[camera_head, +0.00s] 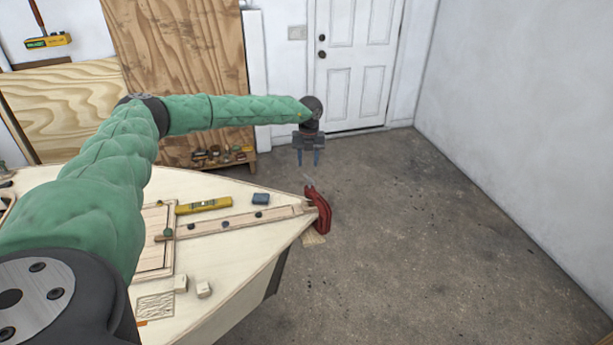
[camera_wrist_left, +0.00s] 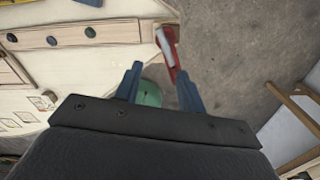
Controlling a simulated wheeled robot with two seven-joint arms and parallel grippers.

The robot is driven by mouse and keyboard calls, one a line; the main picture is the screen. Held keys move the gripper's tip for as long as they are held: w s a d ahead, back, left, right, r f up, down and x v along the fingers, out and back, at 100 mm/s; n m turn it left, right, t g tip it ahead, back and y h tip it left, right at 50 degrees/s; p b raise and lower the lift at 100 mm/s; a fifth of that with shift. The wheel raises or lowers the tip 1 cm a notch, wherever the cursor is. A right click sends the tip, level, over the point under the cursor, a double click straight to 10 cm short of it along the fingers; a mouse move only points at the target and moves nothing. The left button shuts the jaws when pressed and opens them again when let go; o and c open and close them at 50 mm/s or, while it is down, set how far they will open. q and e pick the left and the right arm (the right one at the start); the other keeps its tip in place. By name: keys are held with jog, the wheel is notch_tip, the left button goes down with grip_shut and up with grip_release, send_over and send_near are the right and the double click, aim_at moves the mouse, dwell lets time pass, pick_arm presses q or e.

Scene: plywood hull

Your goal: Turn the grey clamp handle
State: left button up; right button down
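A red clamp (camera_head: 319,210) sits on the pointed tip of the plywood hull deck (camera_head: 240,255). Its small grey handle (camera_head: 309,182) sticks up at the top of the clamp. In the left wrist view the red clamp (camera_wrist_left: 171,58) lies just beyond the fingertips, with a pale grey handle (camera_wrist_left: 165,43) along it. My left gripper (camera_head: 308,164) points down above the clamp and is open and empty, apart from the handle. In the left wrist view its two blue-grey fingers (camera_wrist_left: 159,72) stand apart. My right gripper is not in view.
Concrete floor (camera_head: 420,230) is open to the right. A white door (camera_head: 355,65) stands behind.

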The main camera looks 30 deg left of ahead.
aim_at(309, 178)
pick_arm(q)
jog(key=shift+w+d+f+n, duration=0.15)
jog(key=shift+w+n, duration=0.4)
jog(key=shift+n, duration=0.65)
jog(key=shift+s+f+p, duration=0.15)
jog(key=shift+p, duration=0.15)
notch_tip(309, 178, down, 2)
jog(key=shift+p, duration=0.75)
notch_tip(309, 178, down, 4)
jog(key=shift+r+p, duration=0.2)
jog(key=shift+p, duration=0.65)
jog(key=shift+f, duration=0.85)
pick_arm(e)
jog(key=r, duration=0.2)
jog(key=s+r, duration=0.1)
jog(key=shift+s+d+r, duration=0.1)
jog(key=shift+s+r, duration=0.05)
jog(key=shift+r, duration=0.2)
pick_arm(q)
jog(key=shift+c, duration=0.2)
